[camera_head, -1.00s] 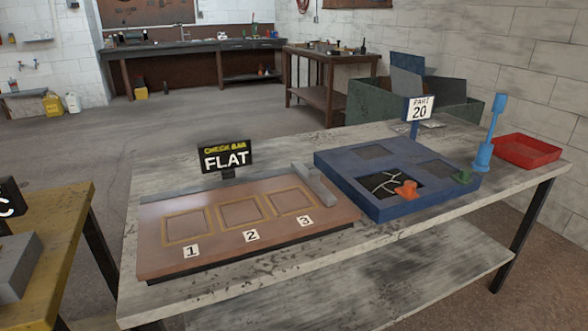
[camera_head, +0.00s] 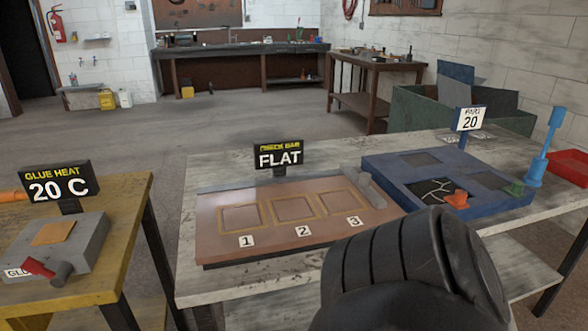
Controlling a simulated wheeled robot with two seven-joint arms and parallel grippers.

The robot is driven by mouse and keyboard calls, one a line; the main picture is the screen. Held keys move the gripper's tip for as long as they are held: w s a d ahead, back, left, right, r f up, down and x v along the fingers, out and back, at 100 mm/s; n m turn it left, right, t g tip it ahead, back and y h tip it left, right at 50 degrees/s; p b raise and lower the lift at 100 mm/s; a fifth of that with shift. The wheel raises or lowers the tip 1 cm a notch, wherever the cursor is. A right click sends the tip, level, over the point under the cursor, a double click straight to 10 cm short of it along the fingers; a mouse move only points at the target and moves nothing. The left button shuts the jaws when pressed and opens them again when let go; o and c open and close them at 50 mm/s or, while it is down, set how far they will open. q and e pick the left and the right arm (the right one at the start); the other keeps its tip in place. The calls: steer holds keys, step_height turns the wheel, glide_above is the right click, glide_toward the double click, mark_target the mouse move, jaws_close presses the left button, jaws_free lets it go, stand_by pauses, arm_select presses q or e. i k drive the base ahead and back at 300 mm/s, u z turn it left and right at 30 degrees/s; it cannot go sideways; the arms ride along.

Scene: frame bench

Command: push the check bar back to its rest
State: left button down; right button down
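The check bar (camera_head: 374,192) is a grey bar lying at the right end of the brown board (camera_head: 228,248), to the right of the recess marked 3. The board has three framed square recesses marked 1, 2 and 3. A black sign (camera_head: 279,156) behind the board reads CHECK BAR, FLAT. A black rounded link of one of my arms (camera_head: 405,265) rises from the bottom, in front of the board's right end. Neither of my grippers shows in this view.
A blue fixture (camera_head: 380,169) with an orange and a green piece stands right of the board, with a sign reading 20. A blue post (camera_head: 543,150) and a red tray (camera_head: 573,168) are farther right. A yellow table (camera_head: 118,205) at left holds a grey glue heater (camera_head: 88,247).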

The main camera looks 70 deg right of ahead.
mark_target(362, 181)
steer(key=u, duration=0.1)
steer(key=k, duration=1.15)
steer(key=z, duration=1.3)
steer(key=i, duration=0.4)
steer(key=z, duration=0.1)
